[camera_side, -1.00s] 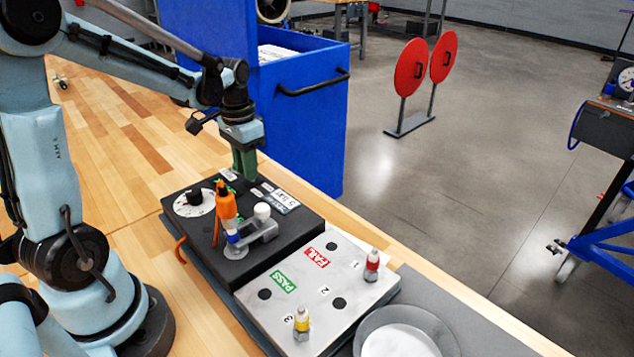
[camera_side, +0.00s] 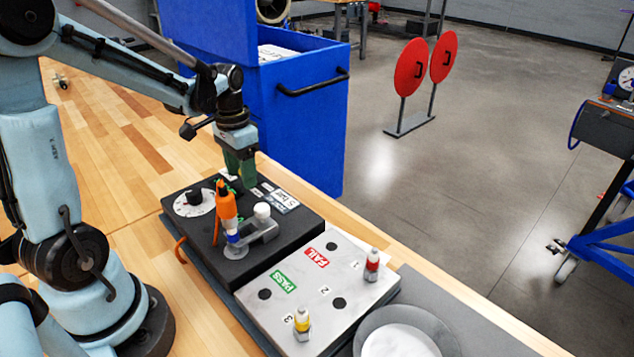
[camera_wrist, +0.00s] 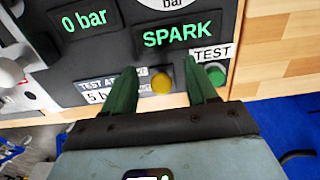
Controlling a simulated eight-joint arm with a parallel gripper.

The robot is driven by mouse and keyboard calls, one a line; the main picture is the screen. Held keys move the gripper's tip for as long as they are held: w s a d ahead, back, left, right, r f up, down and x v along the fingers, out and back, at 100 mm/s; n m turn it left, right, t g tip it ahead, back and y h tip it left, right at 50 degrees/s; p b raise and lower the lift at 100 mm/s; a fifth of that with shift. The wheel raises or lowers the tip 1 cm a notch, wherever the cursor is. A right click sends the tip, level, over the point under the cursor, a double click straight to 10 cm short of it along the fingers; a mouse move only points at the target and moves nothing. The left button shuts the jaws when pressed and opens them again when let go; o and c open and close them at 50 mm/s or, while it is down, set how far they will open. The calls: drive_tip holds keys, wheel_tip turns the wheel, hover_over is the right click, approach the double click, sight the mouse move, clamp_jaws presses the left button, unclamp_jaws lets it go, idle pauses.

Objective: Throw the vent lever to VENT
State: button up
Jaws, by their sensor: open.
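My gripper (camera_side: 241,182) is open, its green fingers pointing down over the back part of the black test box (camera_side: 285,240). In the wrist view my gripper (camera_wrist: 158,70) has its fingers spread on either side of a yellow round knob (camera_wrist: 162,83), apparently empty. A green round button (camera_wrist: 215,74) beside a TEST label lies just right of the fingers. No VENT label is readable in either view, and I cannot tell which part is the vent lever. A grey clamp arm with a white knob (camera_side: 262,210) stands on the box's front part.
An orange-handled piece (camera_side: 227,215) stands upright beside a dial (camera_side: 193,203). The box displays read 0 bar (camera_wrist: 84,19) and SPARK (camera_wrist: 177,35). A grey PASS/FAIL plate (camera_side: 310,292) holds red-topped (camera_side: 372,264) and yellow-topped (camera_side: 302,322) plugs. A blue cart (camera_side: 300,130) stands behind.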

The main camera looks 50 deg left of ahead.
drive_tip(key=shift+o, duration=0.8)
drive_tip(key=shift+r, duration=0.1)
drive_tip(key=shift+r, duration=3.4)
drive_tip(key=shift+s+d+f+t, duration=0.1)
drive_tip(key=shift+s+d+t, duration=0.45)
drive_tip(key=shift+d+t, duration=1.25)
drive_tip(key=shift+s+d+t, duration=0.55)
drive_tip(key=shift+d+t, duration=0.05)
drive_tip(key=shift+d, duration=2.35)
drive_tip(key=shift+s+d+f+t, duration=0.1)
drive_tip(key=shift+s+d+t, duration=0.45)
drive_tip(key=shift+d+t, duration=1.25)
